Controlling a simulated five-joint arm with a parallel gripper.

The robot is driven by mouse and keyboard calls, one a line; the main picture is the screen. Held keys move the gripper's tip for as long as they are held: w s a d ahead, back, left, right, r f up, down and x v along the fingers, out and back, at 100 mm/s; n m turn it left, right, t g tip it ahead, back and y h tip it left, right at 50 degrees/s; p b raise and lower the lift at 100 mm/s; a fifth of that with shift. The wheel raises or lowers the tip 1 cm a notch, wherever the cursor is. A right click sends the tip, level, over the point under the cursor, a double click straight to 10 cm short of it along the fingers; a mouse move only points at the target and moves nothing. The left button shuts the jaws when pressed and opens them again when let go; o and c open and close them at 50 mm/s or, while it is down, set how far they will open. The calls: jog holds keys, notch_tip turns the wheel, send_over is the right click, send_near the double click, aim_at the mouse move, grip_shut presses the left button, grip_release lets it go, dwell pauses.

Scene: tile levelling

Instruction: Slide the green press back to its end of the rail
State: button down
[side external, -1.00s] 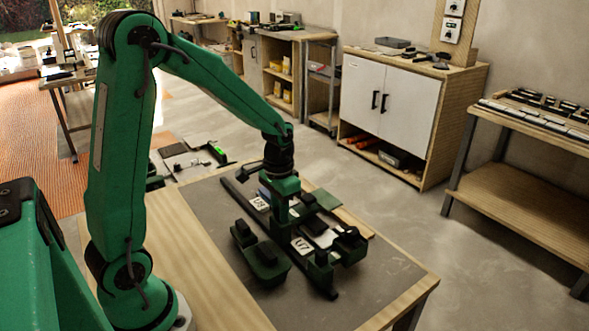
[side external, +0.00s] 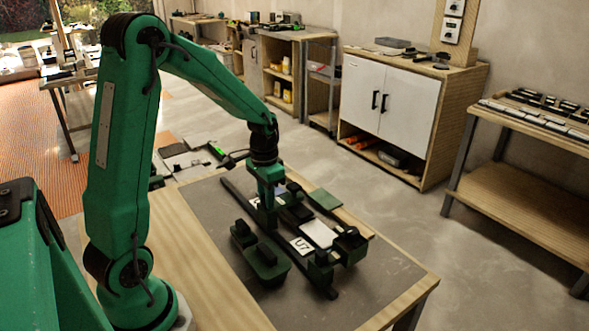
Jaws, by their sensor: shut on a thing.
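My gripper (side external: 267,196) is over the work board and shut on the upper part of the green press (side external: 267,217). The press stands upright on the dark rail (side external: 233,190), which runs from the upper left to the lower right of the board. The press is in the upper-left half of the rail, a little short of its far upper-left end. My gripper hides the top of the press, and where its foot meets the rail is too small to tell.
A green block with a dark handle (side external: 266,259) sits left of the rail, and another (side external: 350,244) at the right. A flat green pad (side external: 325,200) lies behind.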

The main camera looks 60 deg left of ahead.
jog(key=a, duration=2.3)
jog(key=shift+w, duration=0.15)
dwell(1.3)
jog(key=shift+r, duration=0.1)
jog(key=c, duration=1.4)
grip_release()
jog(key=shift+o, duration=0.4)
jog(key=shift+d, duration=0.1)
notch_tip(320, 180, up, 7)
